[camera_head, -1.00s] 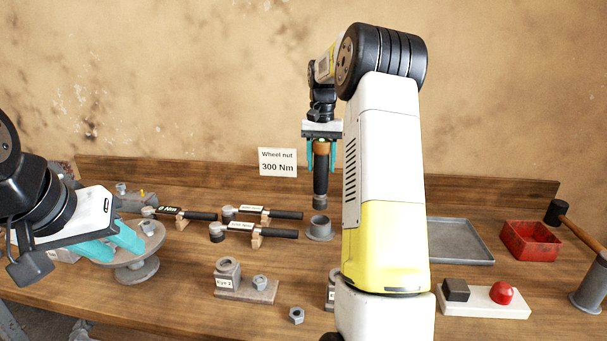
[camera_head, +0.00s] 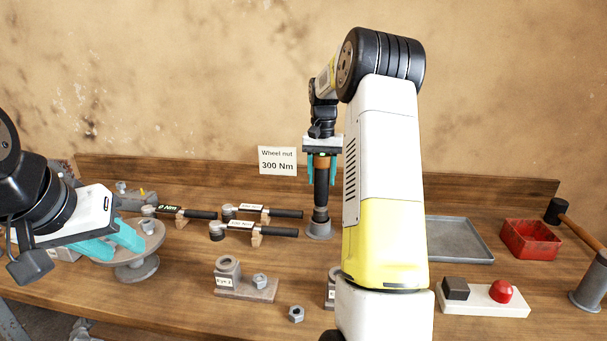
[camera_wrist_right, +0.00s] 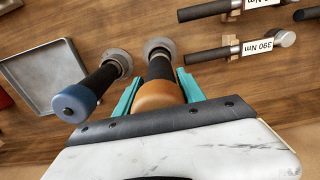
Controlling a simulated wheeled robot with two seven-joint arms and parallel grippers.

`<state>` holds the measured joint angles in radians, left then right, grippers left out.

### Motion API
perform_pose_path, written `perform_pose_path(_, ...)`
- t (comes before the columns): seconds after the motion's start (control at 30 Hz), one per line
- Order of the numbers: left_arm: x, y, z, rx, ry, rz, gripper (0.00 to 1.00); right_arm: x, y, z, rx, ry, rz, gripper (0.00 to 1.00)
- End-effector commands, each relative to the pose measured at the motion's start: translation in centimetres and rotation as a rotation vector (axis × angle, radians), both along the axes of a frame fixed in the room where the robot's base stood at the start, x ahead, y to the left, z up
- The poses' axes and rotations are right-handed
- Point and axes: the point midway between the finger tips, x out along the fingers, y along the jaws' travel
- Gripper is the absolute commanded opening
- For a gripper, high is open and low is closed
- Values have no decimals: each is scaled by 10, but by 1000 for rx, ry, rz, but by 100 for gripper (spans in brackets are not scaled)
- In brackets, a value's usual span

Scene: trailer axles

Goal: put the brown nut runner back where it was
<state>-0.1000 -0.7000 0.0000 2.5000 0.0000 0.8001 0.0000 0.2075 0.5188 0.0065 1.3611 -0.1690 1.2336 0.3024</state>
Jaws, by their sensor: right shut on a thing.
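The brown nut runner (camera_head: 321,187) is a black upright tool with a brown band at its top. My right gripper (camera_head: 321,172) is shut on it from above, at the brown part. Its lower end is at a grey round holder (camera_head: 318,230) on the bench; it looks upright and in the holder's opening. In the right wrist view the brown cap (camera_wrist_right: 158,96) lies between the teal fingers, with the grey holder (camera_wrist_right: 159,46) around its far end. My left gripper (camera_head: 118,243) is at the left by a grey round stand (camera_head: 137,268); its finger gap is unclear.
A blue-capped nut runner (camera_wrist_right: 88,92) stands in its own holder beside the brown one. Several torque wrenches (camera_head: 262,230) lie left of the holder. A grey tray (camera_head: 460,240), red bin (camera_head: 531,240) and red button (camera_head: 502,291) are at the right.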

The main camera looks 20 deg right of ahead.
Motion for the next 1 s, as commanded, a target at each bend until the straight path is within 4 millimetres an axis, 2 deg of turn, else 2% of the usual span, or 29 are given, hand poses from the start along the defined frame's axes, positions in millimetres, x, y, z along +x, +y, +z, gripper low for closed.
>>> perform_pose_path(0.07, 0, 0, 0, 0, 0, 0, 36, 0, 0, 1, 0, -3, 0, 0)
perform_pose_path(0.1, 0, 0, 0, 0, 0, 0, 36, 0, 0, 0, 0, 0, 0, 50)
perform_pose_path(0.2, 0, 0, 0, 0, 0, 0, 36, 0, 0, 0, 0, 0, 0, 68)
perform_pose_path(0.5, 0, 0, 0, 0, 0, 0, 36, 0, 0, 0, 0, -1, 0, 68)
perform_pose_path(0.63, 0, 0, 0, 0, 0, 0, 36, 1, 0, 9, 0, -3, 0, 68)
perform_pose_path(0.77, 0, 0, 0, 0, 0, 0, 36, 1, 0, 31, -1, -4, 0, 68)
perform_pose_path(1.0, 0, 0, 0, 0, 0, 0, 36, 1, 0, 86, -1, -5, 0, 68)
